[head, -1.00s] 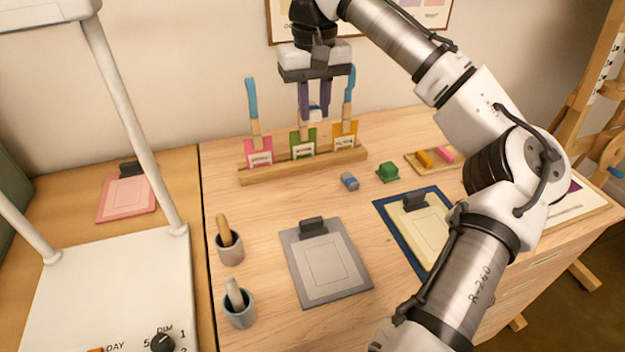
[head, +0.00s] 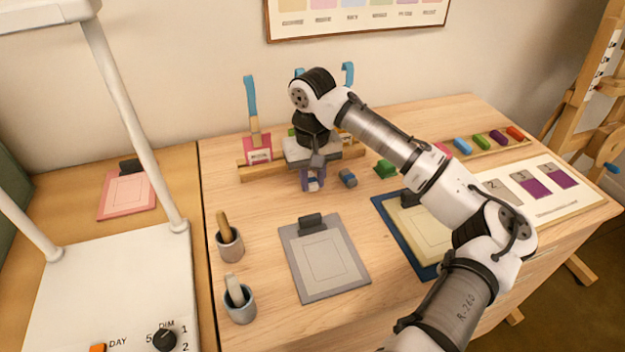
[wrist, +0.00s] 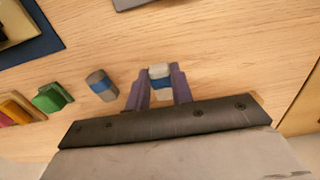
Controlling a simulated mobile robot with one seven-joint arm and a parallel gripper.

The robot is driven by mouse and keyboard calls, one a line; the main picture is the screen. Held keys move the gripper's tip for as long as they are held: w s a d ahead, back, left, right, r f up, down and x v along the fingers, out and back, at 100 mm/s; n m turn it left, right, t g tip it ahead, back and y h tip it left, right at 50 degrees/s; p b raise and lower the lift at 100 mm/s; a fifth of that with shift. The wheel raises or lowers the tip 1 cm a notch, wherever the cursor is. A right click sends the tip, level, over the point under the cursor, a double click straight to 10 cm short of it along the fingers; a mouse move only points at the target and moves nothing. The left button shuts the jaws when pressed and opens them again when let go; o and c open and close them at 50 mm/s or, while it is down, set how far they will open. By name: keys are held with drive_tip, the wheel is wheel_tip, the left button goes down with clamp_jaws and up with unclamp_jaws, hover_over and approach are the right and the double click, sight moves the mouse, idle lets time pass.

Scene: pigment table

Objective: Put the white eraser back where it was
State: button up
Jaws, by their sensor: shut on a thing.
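My gripper (head: 313,180) is shut on the white eraser (head: 313,185), which has a blue band. In the wrist view the white eraser (wrist: 160,73) sits between the two purple fingers of my gripper (wrist: 159,85). It is low over the wooden table (head: 260,205), in front of the wooden rack; I cannot tell whether it touches the tabletop. A grey eraser with a blue band (head: 347,178) lies just to the right of my gripper, apart from it. It also shows in the wrist view (wrist: 101,86).
A green block (head: 385,169) lies right of the grey eraser. The wooden rack (head: 248,172) with colour packets and blue-handled tools stands behind, partly hidden by my gripper. A grey clipboard (head: 325,258) lies in front, two cups (head: 230,246) (head: 240,305) at left. Bare wood lies between.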

sight(313, 182)
drive_tip(key=shift+f, duration=0.65)
drive_tip(key=o, duration=0.9)
drive_tip(key=shift+f, duration=0.15)
wheel_tip(313, 182, up, 12)
drive_tip(key=shift+r+b, duration=0.15)
drive_tip(key=shift+b, duration=0.6)
